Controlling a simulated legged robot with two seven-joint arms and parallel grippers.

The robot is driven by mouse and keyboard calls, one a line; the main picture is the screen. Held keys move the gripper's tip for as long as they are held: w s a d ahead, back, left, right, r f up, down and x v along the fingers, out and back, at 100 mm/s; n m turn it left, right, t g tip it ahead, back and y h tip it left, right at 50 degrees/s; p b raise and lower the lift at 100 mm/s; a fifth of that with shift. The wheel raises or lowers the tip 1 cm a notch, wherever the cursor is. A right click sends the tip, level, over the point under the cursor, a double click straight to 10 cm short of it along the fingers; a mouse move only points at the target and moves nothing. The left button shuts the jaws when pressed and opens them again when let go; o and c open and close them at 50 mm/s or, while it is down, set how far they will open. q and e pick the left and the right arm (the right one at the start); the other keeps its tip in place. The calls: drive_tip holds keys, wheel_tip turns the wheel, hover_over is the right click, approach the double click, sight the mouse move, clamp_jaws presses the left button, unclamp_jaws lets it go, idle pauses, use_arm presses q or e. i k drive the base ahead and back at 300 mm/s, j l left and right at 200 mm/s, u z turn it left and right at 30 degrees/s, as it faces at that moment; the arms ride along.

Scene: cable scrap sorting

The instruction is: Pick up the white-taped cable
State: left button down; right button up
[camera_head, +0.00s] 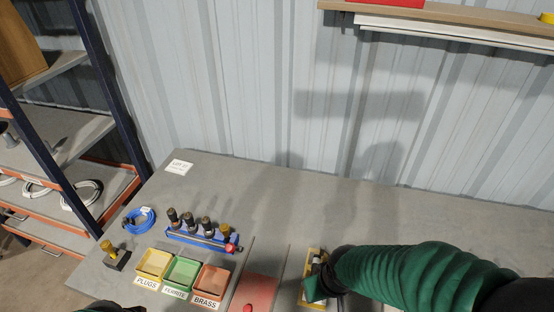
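A coiled blue cable (139,220) with a small white patch, tape or a tag, lies at the left of the grey workbench (330,215). I cannot tell whether it is the white-taped cable. My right gripper (318,281) is at the end of the green-sleeved arm from the right, over a small yellow-edged tray (307,300). Something pale shows beside it, too small to identify. The fingers are mostly hidden, so its opening is unclear. Only a bit of my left arm shows at the bottom left edge; its gripper is out of view.
Yellow (154,263), green (182,272) and orange (211,279) bins, labelled plugs, ferrite and brass, stand at front left. Behind them is a blue rack (203,240) with several dark-topped pieces. A red mat (256,290) lies beside the tray. The bench's back right is clear.

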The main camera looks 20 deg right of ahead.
sight(316, 260)
drive_tip(key=z, duration=0.9)
drive_tip(key=k+z, duration=0.2)
drive_tip(key=z, duration=0.2)
drive_tip(key=k+l+z, duration=0.1)
drive_tip(key=k+z, duration=0.25)
drive_tip(key=k+l+z, duration=0.1)
drive_tip(key=z, duration=0.3)
drive_tip(key=j+z, duration=0.35)
drive_tip(key=j, duration=0.2)
drive_tip(key=j+z, duration=0.35)
drive_tip(key=j, duration=0.2)
drive_tip(key=k+j+z, duration=0.15)
drive_tip(key=j+z, duration=0.2)
drive_tip(key=j, duration=0.15)
